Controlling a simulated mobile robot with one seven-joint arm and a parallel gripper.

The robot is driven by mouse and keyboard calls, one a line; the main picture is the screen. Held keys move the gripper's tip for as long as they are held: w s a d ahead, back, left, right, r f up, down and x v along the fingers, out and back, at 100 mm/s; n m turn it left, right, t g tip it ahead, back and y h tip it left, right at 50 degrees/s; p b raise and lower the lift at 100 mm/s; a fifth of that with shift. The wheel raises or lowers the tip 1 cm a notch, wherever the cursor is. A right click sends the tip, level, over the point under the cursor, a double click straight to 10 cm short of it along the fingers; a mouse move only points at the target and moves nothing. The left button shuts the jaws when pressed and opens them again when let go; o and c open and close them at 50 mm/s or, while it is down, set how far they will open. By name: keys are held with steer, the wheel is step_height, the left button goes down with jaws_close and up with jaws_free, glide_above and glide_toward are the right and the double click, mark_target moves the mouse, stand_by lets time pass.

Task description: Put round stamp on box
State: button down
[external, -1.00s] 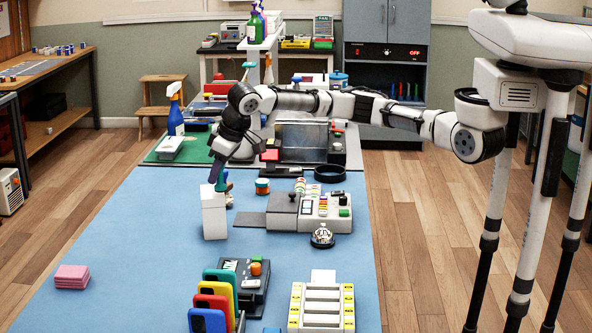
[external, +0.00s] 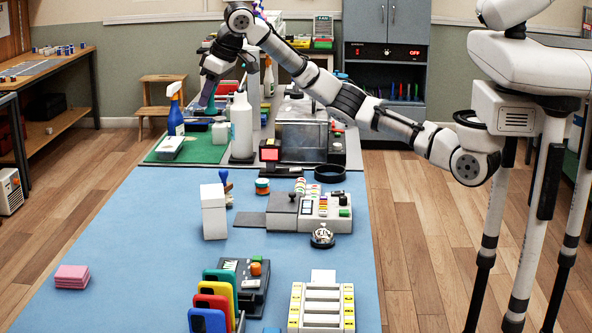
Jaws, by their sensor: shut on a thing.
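My gripper (external: 208,98) is raised high above the green mat at the far left of the table. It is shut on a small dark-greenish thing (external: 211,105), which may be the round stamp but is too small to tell. A tall white box (external: 213,214) stands upright on the blue mat, well below and nearer than my gripper.
A white bottle (external: 241,128) and a blue spray bottle (external: 175,115) stand near the green mat (external: 202,153). A grey device (external: 316,212) and a bell (external: 322,236) are right of the box. The blue mat's left side (external: 130,225) is mostly clear.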

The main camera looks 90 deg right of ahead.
steer(key=w+d+f+b, duration=0.1)
steer(key=b, duration=0.1)
steer(key=p, duration=0.1)
glide_above(201, 190)
steer(key=s, duration=0.2)
steer(key=f, duration=2)
steer(key=shift+a, duration=0.25)
steer(key=shift+s+f, duration=0.1)
steer(key=c, duration=1.2)
jaws_free()
steer(key=shift+c, duration=0.2)
steer(key=b+v, duration=0.1)
steer(key=v, duration=1.1)
steer(key=shift+r, duration=0.25)
